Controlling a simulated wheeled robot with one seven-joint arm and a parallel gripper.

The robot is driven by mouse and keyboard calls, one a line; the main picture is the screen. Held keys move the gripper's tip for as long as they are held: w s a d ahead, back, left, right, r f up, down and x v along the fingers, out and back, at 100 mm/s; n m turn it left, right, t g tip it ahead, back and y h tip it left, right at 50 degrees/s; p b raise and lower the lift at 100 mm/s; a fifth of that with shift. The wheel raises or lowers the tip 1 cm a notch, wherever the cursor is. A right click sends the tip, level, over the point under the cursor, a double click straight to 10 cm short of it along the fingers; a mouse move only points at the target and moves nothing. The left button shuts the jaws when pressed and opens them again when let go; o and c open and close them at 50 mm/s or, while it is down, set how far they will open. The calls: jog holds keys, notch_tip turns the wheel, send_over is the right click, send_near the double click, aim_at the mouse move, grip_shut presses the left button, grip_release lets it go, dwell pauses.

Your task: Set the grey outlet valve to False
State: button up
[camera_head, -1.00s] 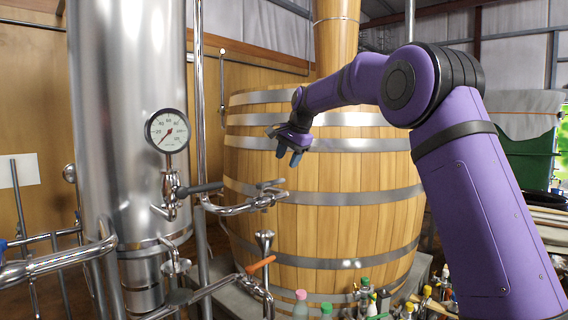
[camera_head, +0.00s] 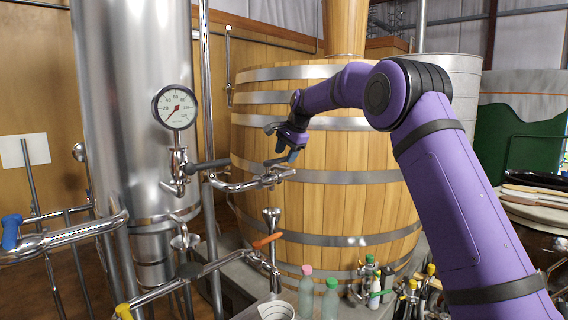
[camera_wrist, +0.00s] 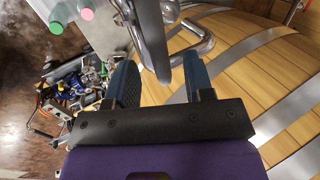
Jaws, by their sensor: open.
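The grey outlet valve appears to be the grey lever handle (camera_head: 279,161) on the end of the chrome pipe in front of the wooden vat. My gripper (camera_head: 287,149) is open just above that handle. In the wrist view, a long grey handle (camera_wrist: 151,32) lies between the two blue fingers of my gripper (camera_wrist: 160,68), with gaps visible on both sides. Its chrome pipe (camera_wrist: 196,42) curves just beyond the right finger. Whether a finger touches the handle cannot be told.
An orange handle (camera_head: 267,240) is on the lower pipe. Bottles (camera_head: 330,298) stand low in front of the wooden vat (camera_head: 345,205). A steel tank (camera_head: 140,100) stands at left.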

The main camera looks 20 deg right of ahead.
jog(key=shift+x, duration=1.45)
jog(key=shift+c, duration=0.5)
jog(key=c, duration=0.8)
